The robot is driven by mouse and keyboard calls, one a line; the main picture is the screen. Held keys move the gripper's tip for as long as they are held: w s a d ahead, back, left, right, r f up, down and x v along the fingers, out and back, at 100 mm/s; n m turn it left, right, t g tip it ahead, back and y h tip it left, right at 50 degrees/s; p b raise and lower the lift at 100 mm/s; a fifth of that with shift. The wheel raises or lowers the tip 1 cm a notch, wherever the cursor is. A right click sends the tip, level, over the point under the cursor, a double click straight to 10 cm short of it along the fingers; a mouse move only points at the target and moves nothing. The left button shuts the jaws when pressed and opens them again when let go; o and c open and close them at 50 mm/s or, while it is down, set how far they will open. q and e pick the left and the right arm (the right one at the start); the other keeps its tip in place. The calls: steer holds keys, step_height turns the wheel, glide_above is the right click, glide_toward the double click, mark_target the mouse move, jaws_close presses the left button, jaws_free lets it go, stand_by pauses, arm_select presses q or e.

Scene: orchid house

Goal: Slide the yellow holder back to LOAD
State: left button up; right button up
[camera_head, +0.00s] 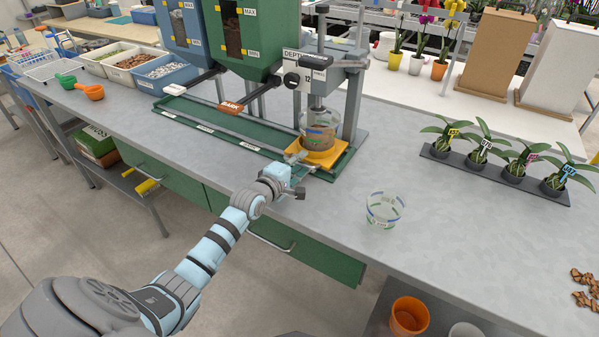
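The yellow holder (328,160) sits at the right end of the green rail (222,143) on the bench, under the grey depth press (354,100). A clear pot (319,130) with brown material in its lower part stands in the holder, below the press's vertical rod. My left gripper (298,187) is just in front of the holder, low over the bench's front side. Its fingers are small and seen from behind, so I cannot tell whether they are open or touching the holder. My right gripper is not in view.
An empty clear pot (384,211) stands on the bench to the right. A tray of orchids (470,165) lies beyond it. The bench between is clear.

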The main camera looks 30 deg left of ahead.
arm_select(q)
steer(key=shift+r, duration=0.1)
jaws_close()
stand_by(0.3)
